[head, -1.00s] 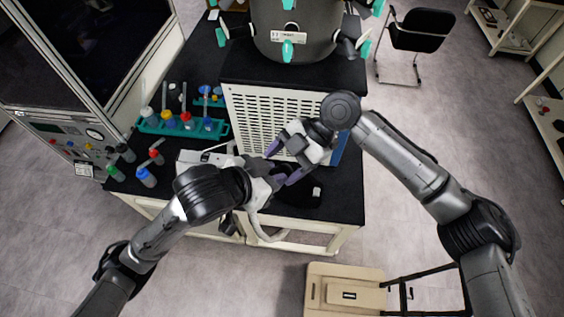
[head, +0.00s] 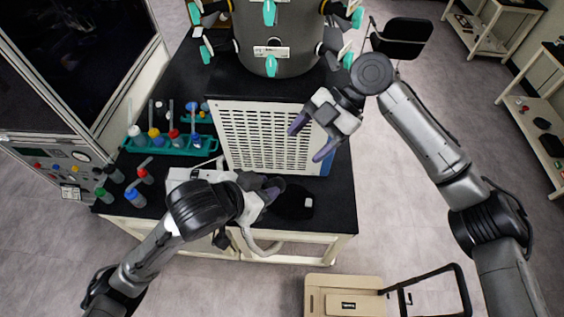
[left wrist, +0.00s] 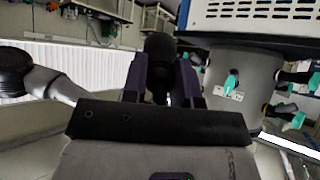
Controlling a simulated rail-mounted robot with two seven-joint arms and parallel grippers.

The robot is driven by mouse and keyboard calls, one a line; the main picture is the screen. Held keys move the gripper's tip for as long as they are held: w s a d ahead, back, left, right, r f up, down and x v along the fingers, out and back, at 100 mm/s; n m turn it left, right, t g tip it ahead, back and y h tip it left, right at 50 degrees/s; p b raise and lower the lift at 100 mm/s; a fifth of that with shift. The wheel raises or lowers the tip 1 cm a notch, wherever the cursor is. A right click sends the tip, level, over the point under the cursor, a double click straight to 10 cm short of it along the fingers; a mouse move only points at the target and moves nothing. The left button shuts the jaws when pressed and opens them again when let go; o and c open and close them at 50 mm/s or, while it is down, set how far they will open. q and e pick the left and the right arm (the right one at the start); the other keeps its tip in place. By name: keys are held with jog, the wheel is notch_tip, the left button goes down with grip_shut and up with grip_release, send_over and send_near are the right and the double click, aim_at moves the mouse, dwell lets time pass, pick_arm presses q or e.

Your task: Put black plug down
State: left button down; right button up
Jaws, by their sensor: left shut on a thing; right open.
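The black plug (left wrist: 159,48) is a dark rounded piece between the purple fingers of my left gripper (left wrist: 161,78) in the left wrist view. The fingers are shut on it. In the head view my left gripper (head: 268,190) is low over the front of the black bench (head: 325,217), and the plug is mostly hidden there by the wrist and fingers. I cannot tell whether the plug touches the bench. My right gripper (head: 311,140) is open and empty, in front of the white perforated panel of the box, its purple fingers spread wide.
A dark round item with a small white block (head: 308,202) is right of my left gripper. A teal rack (head: 170,143) with several flasks stands at the left. The perforated box (head: 268,137) fills the bench middle, with a grey drum (head: 277,50) behind.

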aim_at(283, 186)
pick_arm(q)
jog(key=w+d+f+m+g+h, duration=0.1)
jog(key=w+d+f+m+g, duration=0.1)
jog(key=w+f+m, duration=0.1)
jog(key=shift+d+f+h, duration=0.3)
jog(key=shift+h, duration=0.1)
jog(key=shift+w+d+f+m+g, duration=0.4)
jog(key=shift+d+f+m, duration=0.1)
jog(key=shift+f, duration=0.1)
pick_arm(e)
jog(key=s+d+f+m+g+y, duration=0.1)
jog(key=s+d+f+m+y, duration=0.2)
jog(key=f, duration=0.9)
jog(key=w+d+r+t+y, duration=0.2)
jog(key=w+d, duration=0.1)
jog(key=d, duration=0.3)
jog(key=s+a+f, duration=0.1)
jog(key=a, duration=0.4)
jog(key=s+a+f+m, duration=0.1)
jog(key=a+f, duration=0.1)
jog(key=a, duration=0.3)
jog(key=shift+s+a+f, duration=0.25)
